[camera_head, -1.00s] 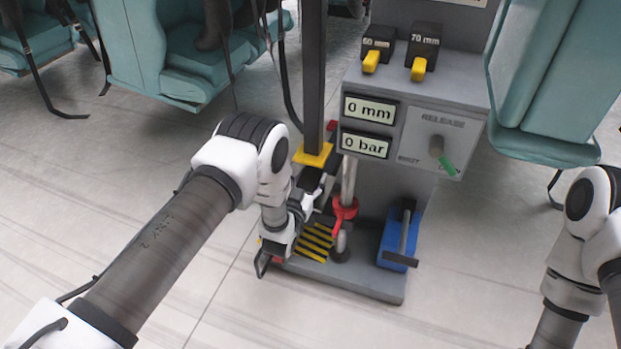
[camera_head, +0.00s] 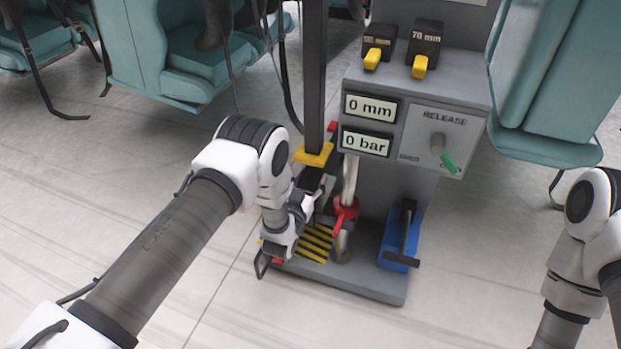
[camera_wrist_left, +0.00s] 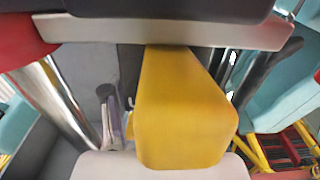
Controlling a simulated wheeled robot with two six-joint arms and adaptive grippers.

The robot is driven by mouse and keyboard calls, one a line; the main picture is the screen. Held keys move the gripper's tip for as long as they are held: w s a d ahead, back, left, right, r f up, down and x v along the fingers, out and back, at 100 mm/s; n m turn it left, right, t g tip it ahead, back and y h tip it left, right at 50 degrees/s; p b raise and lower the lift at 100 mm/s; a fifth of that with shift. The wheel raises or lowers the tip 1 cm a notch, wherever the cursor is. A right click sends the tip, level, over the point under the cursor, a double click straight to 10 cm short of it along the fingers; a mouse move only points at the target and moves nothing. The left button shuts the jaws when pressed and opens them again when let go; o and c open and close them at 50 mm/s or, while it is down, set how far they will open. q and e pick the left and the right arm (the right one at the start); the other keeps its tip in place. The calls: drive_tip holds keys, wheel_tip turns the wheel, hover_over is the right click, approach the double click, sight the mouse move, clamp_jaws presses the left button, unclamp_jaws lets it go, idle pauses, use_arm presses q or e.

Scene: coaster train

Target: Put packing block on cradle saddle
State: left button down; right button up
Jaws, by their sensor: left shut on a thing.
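My left gripper (camera_head: 314,196) is low beside the machine's dark post, mostly hidden behind its own wrist in the head view. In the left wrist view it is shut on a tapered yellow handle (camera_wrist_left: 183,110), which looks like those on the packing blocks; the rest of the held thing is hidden. A dark shape sits under the yellow bracket (camera_head: 314,155) on the post. Two more black packing blocks with yellow handles, a left one (camera_head: 379,40) and a 70 mm one (camera_head: 425,44), stand on the machine's top. I cannot clearly make out the cradle saddle. My right gripper is out of view.
Teal seats (camera_head: 545,85) hang around.

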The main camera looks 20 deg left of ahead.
use_arm(q)
drive_tip(key=c, duration=0.7)
unclamp_jaws()
drive_tip(key=shift+s+f, duration=0.2)
drive_tip(key=shift+f, duration=0.3)
drive_tip(key=shift+s+f, duration=0.2)
drive_tip(key=shift+f, duration=0.25)
drive_tip(key=o, duration=0.5)
drive_tip(key=shift+w+f, duration=0.15)
drive_tip(key=shift+f, duration=0.05)
drive_tip(key=shift+c, duration=0.2)
drive_tip(key=shift+r, duration=0.15)
drive_tip(key=s, duration=1.2)
drive_tip(key=shift+a, duration=0.2)
